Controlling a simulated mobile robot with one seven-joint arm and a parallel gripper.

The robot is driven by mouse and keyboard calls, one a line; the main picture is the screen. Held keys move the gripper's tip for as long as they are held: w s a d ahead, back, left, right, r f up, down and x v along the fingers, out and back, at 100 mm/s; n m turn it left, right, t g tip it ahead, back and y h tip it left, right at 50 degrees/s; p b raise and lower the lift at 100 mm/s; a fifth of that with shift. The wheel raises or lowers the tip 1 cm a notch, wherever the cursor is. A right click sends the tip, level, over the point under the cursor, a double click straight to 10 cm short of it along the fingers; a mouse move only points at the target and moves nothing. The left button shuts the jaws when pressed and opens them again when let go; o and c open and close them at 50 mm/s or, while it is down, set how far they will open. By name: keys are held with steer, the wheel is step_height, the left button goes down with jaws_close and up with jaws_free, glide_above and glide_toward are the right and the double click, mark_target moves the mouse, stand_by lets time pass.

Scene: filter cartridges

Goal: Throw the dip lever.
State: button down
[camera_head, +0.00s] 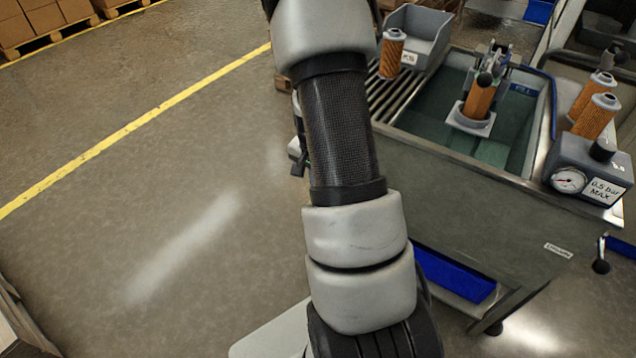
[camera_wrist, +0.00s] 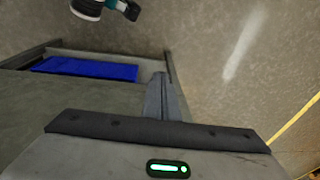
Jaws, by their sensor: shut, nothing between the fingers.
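A lever with a black ball knob (camera_head: 601,266) hangs at the right front end of the wash tank (camera_head: 480,208), near a small white label. I cannot read that label or tell for sure that this is the dip lever. Another black ball (camera_head: 484,79) shows above an orange filter cartridge (camera_head: 478,101), which stands in a grey holder (camera_head: 470,122) over the tank's greenish liquid. My gripper (camera_wrist: 159,80) is shut and empty in the wrist view, with no lever between or beside its fingers. In the head view my arm hides most of it.
A gauge block (camera_head: 590,170) with a black knob and two filter cartridges (camera_head: 595,115) are on the tank's right side. A grey bin (camera_head: 418,36) and another cartridge (camera_head: 391,53) stand by the rollers at the back left. The floor at left is clear.

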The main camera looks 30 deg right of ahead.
steer(key=shift+f, duration=0.2)
stand_by(0.4)
steer(key=s+a+r+p, duration=0.3)
steer(key=a+r+p, duration=0.2)
steer(key=r, duration=0.6)
steer(key=shift+s+a, duration=0.35)
steer(key=shift+a, duration=0.05)
steer(key=s+a+r+n+t+y, duration=0.15)
steer(key=a+r+n, duration=0.6)
steer(key=r, duration=0.85)
steer(key=s+a+r+n+t, duration=0.3)
steer(key=s+a+r+n, duration=0.3)
steer(key=s+a+r, duration=0.35)
step_height(320, 180, up, 20)
steer(key=s+d+p, duration=0.1)
steer(key=p, duration=1.9)
steer(key=shift+s+d+f, duration=0.2)
steer(key=shift+s, duration=0.15)
